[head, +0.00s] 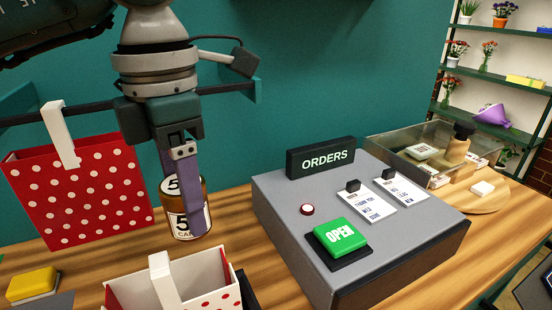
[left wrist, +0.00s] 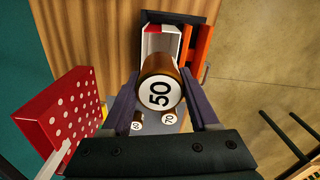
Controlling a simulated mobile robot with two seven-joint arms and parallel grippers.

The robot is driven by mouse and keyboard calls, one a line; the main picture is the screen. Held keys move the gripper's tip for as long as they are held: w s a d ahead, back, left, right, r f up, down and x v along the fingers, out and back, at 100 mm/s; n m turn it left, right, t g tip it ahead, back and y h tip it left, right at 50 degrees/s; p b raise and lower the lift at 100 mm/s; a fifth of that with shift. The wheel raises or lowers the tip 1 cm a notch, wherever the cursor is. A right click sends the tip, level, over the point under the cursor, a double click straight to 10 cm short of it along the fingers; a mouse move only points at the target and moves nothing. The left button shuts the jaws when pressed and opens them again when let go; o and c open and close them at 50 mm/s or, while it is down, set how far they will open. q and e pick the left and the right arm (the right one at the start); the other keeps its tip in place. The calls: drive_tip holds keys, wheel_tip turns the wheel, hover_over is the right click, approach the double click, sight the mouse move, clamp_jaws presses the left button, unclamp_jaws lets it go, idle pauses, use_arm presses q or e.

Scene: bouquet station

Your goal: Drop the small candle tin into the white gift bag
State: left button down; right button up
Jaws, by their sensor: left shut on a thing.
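My left gripper (head: 185,205) is shut on an amber candle tin (head: 172,228) with a white label, partly hidden by a finger. In the left wrist view the tin (left wrist: 160,92) sits between the fingers, its lid reading 50. The white gift bag (head: 200,282), with red dots, a red inner side and a white handle, stands open at the bottom of the head view, just in front of the tin. The left wrist view shows the bag (left wrist: 149,44) beyond the tin. The tin appears outside the bag. My right gripper is not in view.
A red dotted bag (head: 80,200) stands at the left. Two smaller-looking lids, marked 60 (left wrist: 137,126) and 70 (left wrist: 169,119), show below the held tin.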

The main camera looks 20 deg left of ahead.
use_arm(q)
wheel_tip(320, 180, down, 8)
drive_tip(key=b, duration=0.6)
drive_tip(key=shift+f, duration=0.15)
drive_tip(key=shift+c, duration=0.3)
unclamp_jaws()
idle(0.7)
drive_tip(key=shift+r+p, duration=2.95)
drive_tip(key=shift+r, duration=1.15)
